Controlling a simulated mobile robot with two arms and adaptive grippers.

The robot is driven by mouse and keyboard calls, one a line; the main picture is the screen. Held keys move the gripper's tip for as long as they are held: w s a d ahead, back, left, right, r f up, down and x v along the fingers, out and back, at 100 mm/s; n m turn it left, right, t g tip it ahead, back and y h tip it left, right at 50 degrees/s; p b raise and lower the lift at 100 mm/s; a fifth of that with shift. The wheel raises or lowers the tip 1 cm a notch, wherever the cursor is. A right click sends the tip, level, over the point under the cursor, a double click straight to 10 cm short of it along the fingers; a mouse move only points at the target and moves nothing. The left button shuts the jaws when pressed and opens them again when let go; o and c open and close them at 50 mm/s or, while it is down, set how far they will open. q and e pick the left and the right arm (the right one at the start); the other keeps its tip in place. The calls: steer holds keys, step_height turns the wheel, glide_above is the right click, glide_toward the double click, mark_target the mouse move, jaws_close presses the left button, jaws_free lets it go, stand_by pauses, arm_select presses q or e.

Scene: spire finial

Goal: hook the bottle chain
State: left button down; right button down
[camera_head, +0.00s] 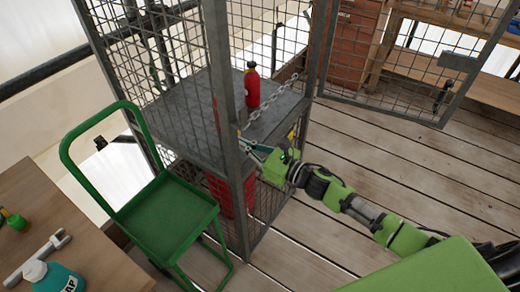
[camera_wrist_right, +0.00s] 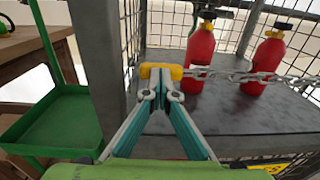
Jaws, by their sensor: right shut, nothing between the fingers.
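The chain (camera_head: 272,100) runs across the open front of the cage, in front of two red bottles (camera_head: 252,88) on the grey shelf. In the right wrist view the chain (camera_wrist_right: 240,76) reaches a yellow end piece (camera_wrist_right: 160,70) beside the cage post. I cannot tell whether that piece sits on a hook. The bottles (camera_wrist_right: 200,55) stand upright behind the chain. My right gripper (camera_head: 257,152) is at the shelf's front edge by the post. In the wrist view its fingertips (camera_wrist_right: 160,92) are shut and empty, just before the yellow piece. My left gripper is out of view.
A metal post (camera_head: 230,150) stands close beside my right gripper. A green cart (camera_head: 170,210) is left of the cage, by a wooden table (camera_head: 90,240). The mesh door (camera_head: 410,85) stands open at right. Plank floor (camera_head: 400,160) is clear.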

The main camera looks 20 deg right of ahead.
steer(key=v, duration=1.2)
steer(key=d+f+m+h, duration=0.35)
steer(key=f+m, duration=0.25)
steer(key=f, duration=0.2)
steer(key=d+f+m+h, duration=0.35)
steer(key=f+m, duration=0.25)
steer(key=f, duration=0.2)
steer(key=s+d+f+m+g+h, duration=0.1)
steer(key=s+d+f+m+g, duration=0.1)
steer(key=s+f+m, duration=0.35)
steer(key=s+d+f+m+g+h, duration=0.1)
steer(key=s+d+f+m+g, duration=0.15)
steer(key=f+m, duration=0.6)
steer(key=s+a+f+m+g+h, duration=0.2)
steer(key=s+f+m+g, duration=0.3)
steer(key=s+f, duration=1.05)
steer(key=s+a+f+m+g, duration=0.1)
steer(key=s+a+f+m, duration=0.1)
steer(key=s, duration=0.4)
steer(key=s+a+f+m+g, duration=0.1)
steer(key=s+a+f+m, duration=0.1)
steer(key=s, duration=0.5)
steer(key=s+a+f+m+g+p, duration=0.1)
steer(key=s+a+f+m+g, duration=0.1)
steer(key=s+m, duration=0.3)
steer(key=shift+s+a+f+m, duration=0.4)
steer(key=shift+s+a+f, duration=0.15)
steer(key=shift+s+f, duration=0.45)
steer(key=shift+s+r, duration=0.15)
